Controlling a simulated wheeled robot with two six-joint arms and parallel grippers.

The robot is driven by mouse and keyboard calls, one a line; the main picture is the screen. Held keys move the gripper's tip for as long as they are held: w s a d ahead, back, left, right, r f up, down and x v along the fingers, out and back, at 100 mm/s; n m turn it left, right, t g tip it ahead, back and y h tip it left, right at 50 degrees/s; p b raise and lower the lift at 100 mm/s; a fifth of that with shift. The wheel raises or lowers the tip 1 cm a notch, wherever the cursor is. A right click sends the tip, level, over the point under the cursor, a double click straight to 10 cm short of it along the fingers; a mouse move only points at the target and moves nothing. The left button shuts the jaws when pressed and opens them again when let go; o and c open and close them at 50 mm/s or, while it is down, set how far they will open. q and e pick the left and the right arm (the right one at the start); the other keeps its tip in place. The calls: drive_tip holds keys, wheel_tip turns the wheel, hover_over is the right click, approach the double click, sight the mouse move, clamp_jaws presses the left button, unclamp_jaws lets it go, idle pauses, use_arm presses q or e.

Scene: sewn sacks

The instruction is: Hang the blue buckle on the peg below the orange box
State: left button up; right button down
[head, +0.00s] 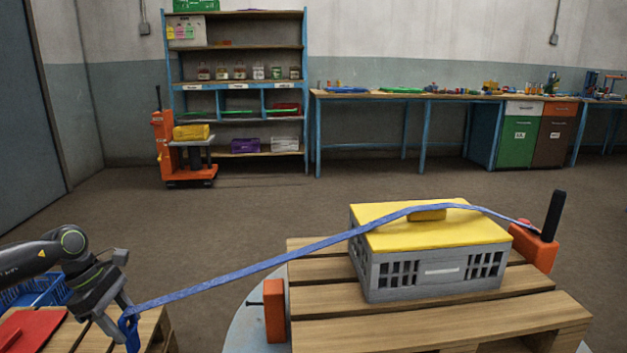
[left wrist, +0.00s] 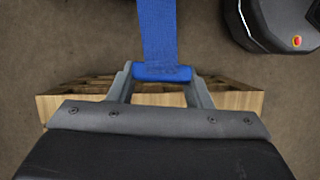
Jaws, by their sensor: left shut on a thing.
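The blue buckle (head: 131,332) hangs at the end of a blue strap (head: 260,266). My left gripper (head: 122,317) is shut on the buckle, out to the left of the pallet (head: 420,328). In the left wrist view the buckle (left wrist: 162,73) sits between the fingertips, with the strap running up from it. The orange box (head: 274,310) stands at the pallet's left edge. A small dark peg (head: 254,304) sticks out from its left side, apart from the buckle. My right gripper is out of view.
An orange block with a black handle (head: 552,215) stands at the strap's right end. Another wooden pallet with a red flat thing (head: 30,330) and a blue basket (head: 38,291) lies at lower left.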

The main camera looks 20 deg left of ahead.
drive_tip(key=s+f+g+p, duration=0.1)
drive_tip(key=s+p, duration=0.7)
drive_tip(key=p, duration=0.5)
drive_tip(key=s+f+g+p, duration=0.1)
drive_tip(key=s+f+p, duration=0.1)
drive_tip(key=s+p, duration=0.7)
drive_tip(key=p, duration=0.5)
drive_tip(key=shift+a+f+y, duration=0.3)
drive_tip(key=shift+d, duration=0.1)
